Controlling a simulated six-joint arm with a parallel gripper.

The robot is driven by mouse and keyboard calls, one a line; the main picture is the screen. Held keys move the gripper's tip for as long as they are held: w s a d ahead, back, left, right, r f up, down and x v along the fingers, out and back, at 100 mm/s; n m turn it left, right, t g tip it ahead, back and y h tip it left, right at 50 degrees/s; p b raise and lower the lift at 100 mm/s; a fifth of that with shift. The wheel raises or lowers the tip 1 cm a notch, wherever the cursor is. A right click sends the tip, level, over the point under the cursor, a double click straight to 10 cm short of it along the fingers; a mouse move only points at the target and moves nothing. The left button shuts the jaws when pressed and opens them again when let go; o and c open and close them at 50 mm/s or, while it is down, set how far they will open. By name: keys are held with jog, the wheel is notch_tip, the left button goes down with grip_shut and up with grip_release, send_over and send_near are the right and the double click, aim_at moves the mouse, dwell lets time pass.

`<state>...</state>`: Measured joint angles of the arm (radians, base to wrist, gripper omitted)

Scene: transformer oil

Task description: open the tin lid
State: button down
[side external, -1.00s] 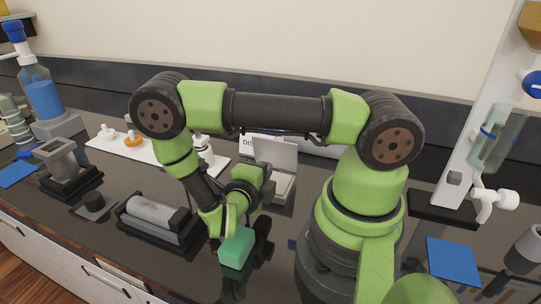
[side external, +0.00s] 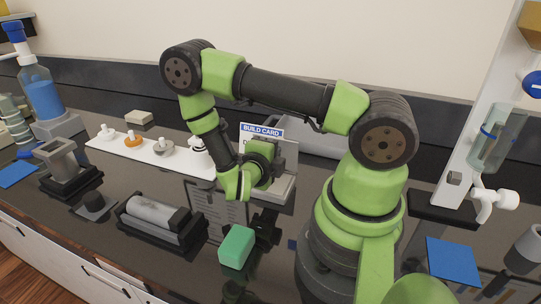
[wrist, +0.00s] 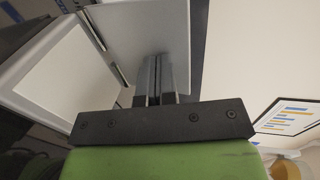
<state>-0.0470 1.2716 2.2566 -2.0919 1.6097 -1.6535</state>
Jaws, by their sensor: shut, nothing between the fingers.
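The tin (side external: 283,189) is a pale grey box at the back middle of the bench, partly hidden behind my gripper. In the wrist view its body (wrist: 52,75) is at left with a pale inside, and its lid (wrist: 130,30) stands raised along the hinge line. My gripper is shut and empty; its fingers (wrist: 157,72) lie in front of the lid in that view. I cannot tell whether they touch the lid. In the side view the fingertips are hard to make out against the tin.
A white tray (side external: 175,162) with small fittings lies to the left. A green block (side external: 237,247) and a dark cradle with a grey cylinder (side external: 152,213) are in front. A blue mat (side external: 453,262) lies at right.

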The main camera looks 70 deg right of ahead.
jog(key=shift+d+r, duration=0.25)
jog(key=shift+d, duration=0.35)
jog(key=shift+a, duration=0.15)
